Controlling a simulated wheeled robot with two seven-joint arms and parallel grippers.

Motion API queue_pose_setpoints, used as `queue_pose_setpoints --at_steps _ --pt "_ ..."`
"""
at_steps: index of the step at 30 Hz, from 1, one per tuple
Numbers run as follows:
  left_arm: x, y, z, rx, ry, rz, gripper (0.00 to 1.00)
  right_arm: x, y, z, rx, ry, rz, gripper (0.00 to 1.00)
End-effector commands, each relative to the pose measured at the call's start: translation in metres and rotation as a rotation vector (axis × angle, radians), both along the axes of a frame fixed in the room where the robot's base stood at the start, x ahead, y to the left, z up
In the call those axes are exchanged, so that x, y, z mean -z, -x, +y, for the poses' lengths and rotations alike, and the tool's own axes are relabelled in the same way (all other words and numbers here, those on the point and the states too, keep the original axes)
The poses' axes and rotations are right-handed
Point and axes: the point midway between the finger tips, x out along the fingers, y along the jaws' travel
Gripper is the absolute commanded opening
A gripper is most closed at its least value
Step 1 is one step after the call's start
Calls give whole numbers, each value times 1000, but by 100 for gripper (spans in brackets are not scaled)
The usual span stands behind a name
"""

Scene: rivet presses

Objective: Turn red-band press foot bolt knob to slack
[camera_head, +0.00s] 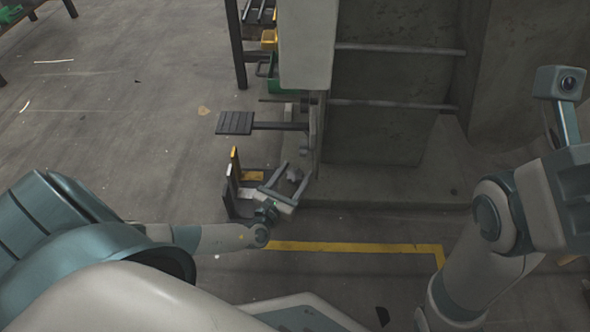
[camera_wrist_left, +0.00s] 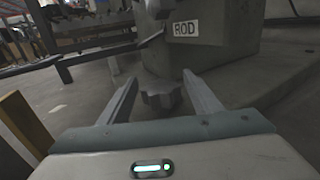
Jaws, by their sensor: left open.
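A grey lobed knob (camera_wrist_left: 162,95) sits low on the press body (camera_wrist_left: 225,60), seen between the fingers in the left wrist view. In the head view the small knob (camera_head: 294,174) is beside the press's lower edge. My left gripper (camera_head: 289,179) is open, with one finger on each side of the knob; it also shows in the left wrist view (camera_wrist_left: 163,92). I cannot tell whether the fingers touch the knob. No red band shows on the press. My right arm is at the right of the head view, but its gripper does not show.
A foot pedal (camera_head: 235,123) juts left from the press. A dark bracket with yellow edges (camera_head: 232,185) stands close left of my left gripper. A sign reading ROD (camera_wrist_left: 186,29) is on the press. A yellow floor line (camera_head: 350,247) runs in front; the left floor is mostly clear.

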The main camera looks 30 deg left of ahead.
Motion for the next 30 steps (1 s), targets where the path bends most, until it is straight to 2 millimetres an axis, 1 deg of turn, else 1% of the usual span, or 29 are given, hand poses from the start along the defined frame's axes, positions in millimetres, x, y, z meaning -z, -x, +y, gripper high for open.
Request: queue_pose_setpoints --at_steps 3,10,11,12,14,15,16,23,30 --pt "0 -3 0 0 0 0 58 0 2 0 -1 0 -9 31" --pt "0 -3 0 0 0 0 58 0 1 -1 2 -1 -7 31" --pt "0 -3 0 0 0 0 56 0 1 -1 2 -1 -6 31" --pt "0 -3 0 0 0 0 46 0 1 -1 2 -1 -5 31" --pt "0 -3 0 0 0 0 32 0 0 -1 3 -1 -4 31" --pt "0 -3 0 0 0 0 22 0 0 -1 3 -1 -4 31" --pt "0 -3 0 0 0 0 17 0 0 -1 3 -1 -4 31" --pt "-1 -3 0 -8 0 0 17 -1 0 -1 5 -1 -3 31" --pt "-2 -3 -1 -77 4 2 17 -8 -5 -1 17 1 14 31"
